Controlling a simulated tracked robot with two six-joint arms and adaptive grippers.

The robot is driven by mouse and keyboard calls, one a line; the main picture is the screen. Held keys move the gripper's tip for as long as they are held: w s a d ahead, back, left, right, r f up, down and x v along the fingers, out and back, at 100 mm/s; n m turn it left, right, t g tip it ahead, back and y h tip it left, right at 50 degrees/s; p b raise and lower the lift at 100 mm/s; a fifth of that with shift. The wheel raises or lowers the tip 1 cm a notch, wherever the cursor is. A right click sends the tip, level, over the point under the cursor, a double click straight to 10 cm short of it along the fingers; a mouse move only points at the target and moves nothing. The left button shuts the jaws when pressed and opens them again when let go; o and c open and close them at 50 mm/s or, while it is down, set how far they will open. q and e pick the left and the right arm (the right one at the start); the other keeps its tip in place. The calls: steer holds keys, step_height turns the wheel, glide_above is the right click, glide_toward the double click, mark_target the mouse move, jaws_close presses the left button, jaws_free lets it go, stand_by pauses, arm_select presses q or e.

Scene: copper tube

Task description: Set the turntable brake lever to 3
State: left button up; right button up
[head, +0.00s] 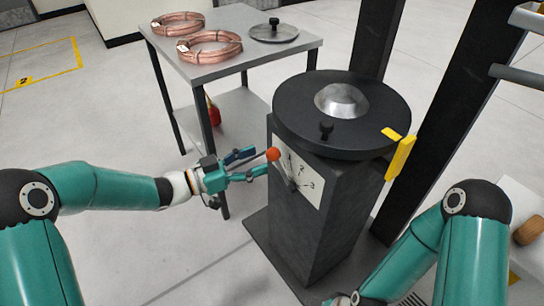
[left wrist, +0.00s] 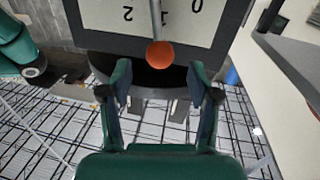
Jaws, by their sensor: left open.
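The brake lever has an orange-red ball knob (head: 273,154) on a thin rod. It is mounted on a white dial plate (head: 312,192) on the side of the dark turntable pedestal (head: 325,240). In the head view the lever leans up and left from its pivot, and 2 and 3 lie to its right. In the left wrist view the rod passes close to the 1; its exact setting is hard to tell. My left gripper (head: 257,162) is open, its fingertips just short of the knob. In the left wrist view the knob (left wrist: 160,54) shows centred just beyond the fingers (left wrist: 160,78).
The black turntable disc (head: 370,118) tops the pedestal, with a yellow bracket (head: 400,158) at its right edge. A grey table (head: 235,65) with copper coils (head: 210,46) stands behind left. Dark posts rise at right. My right arm is at lower right, its gripper out of frame.

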mark_target(273, 153)
arm_select(q)
steer(key=shift+b+x, duration=0.3)
steer(key=shift+x, duration=2.4)
jaws_close()
